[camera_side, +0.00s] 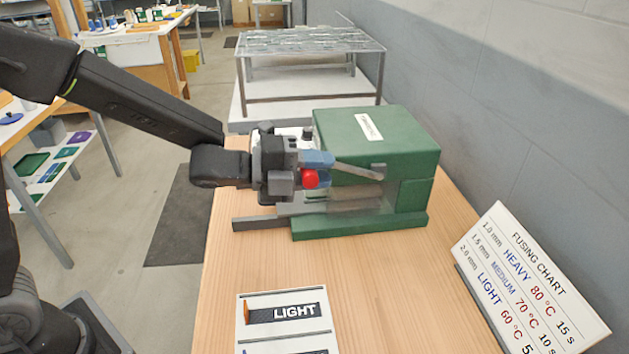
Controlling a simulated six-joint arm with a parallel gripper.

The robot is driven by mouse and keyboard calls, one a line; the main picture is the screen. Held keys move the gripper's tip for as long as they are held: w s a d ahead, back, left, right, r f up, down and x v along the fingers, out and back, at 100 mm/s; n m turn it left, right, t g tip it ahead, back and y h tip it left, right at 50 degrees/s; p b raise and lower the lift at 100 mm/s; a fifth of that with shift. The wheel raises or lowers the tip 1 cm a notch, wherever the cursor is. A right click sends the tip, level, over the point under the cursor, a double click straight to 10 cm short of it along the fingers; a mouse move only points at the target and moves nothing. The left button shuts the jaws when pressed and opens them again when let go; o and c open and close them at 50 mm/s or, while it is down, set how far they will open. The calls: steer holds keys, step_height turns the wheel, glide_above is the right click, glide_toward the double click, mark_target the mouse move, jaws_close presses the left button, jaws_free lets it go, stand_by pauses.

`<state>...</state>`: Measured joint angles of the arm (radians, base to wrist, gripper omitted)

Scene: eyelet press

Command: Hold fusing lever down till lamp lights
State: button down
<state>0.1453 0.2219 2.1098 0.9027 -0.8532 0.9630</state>
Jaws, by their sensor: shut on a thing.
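The fusing press (375,140) is a green box with a white label, standing on the wooden table. Its grey lever (357,170) runs from a pivot on the box's side toward the left and ends at a red knob (310,179). My gripper (305,168) is at the lever's knob end, shut on it; the knob shows between or just beside the fingers. A grey flat tray (262,222) sticks out to the left from the press's lower opening. I cannot make out a lamp, lit or unlit, in this view.
A fusing chart (525,280) leans at the table's right. A card marked LIGHT (287,330) lies at the front. The wooden tabletop (390,290) is clear between them. A wall runs along the right; a metal-framed table (310,42) stands behind.

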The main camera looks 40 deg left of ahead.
steer(key=w+d+r, duration=0.5)
steer(key=r, duration=0.2)
steer(key=shift+w+d, duration=0.2)
stand_by(0.4)
steer(key=shift+f, duration=0.25)
stand_by(1.0)
steer(key=c, duration=1.3)
jaws_free()
steer(key=o, duration=0.3)
steer(key=shift+o, duration=0.6)
steer(key=shift+r, duration=0.2)
